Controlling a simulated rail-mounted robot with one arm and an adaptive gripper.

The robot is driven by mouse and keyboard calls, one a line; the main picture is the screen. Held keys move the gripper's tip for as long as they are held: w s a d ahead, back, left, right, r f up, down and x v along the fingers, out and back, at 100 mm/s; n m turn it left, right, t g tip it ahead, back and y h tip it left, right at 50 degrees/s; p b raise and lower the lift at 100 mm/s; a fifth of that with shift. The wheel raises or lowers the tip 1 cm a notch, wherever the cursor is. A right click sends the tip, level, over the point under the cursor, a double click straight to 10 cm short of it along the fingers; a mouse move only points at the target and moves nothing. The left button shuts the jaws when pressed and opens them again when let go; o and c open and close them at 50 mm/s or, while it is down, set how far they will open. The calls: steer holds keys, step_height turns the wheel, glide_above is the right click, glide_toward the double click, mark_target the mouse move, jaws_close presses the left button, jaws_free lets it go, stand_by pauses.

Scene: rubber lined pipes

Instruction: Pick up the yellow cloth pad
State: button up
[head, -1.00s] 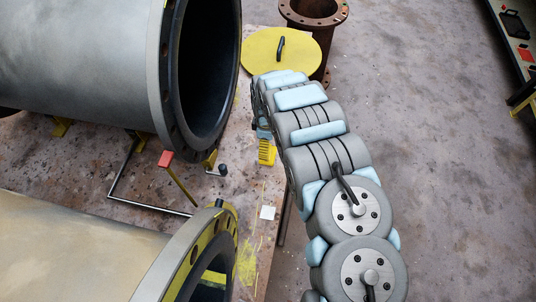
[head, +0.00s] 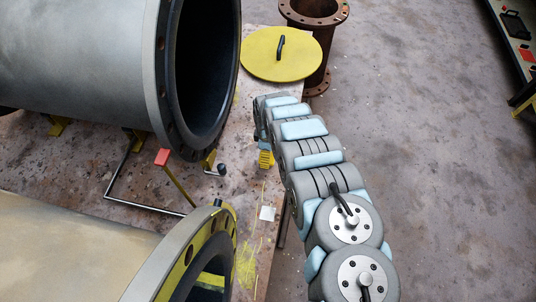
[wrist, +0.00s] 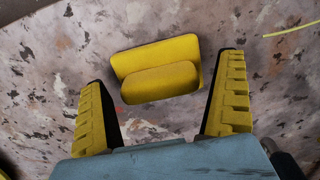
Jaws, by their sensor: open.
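The yellow cloth pad shows in the wrist view (wrist: 158,67). It is a flat, slightly tilted rectangle with a thicker rounded part along its near side, lying on a stained, paint-flecked surface. My gripper (wrist: 163,72) is open, with one yellow ridged finger on each side of the pad in the picture. Bare surface shows between the pad and the left finger; the right finger appears close to the pad's right end. I see no contact. In the head view my gripper (head: 265,158) points down over the bench, and I cannot make out the pad there.
A large grey flanged pipe (head: 85,60) lies left of my arm, and a pale pipe (head: 75,250) lies nearer. A yellow round lid (head: 270,66) with a black handle is beyond my wrist, near a rusty pipe (head: 318,60). A small white square (head: 267,213) lies on the bench (head: 228,185).

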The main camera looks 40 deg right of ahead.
steer(key=shift+f, duration=0.45)
steer(key=c, duration=1)
steer(key=shift+r, duration=0.15)
steer(key=shift+r+p, duration=1.35)
steer(key=shift+r, duration=3.5)
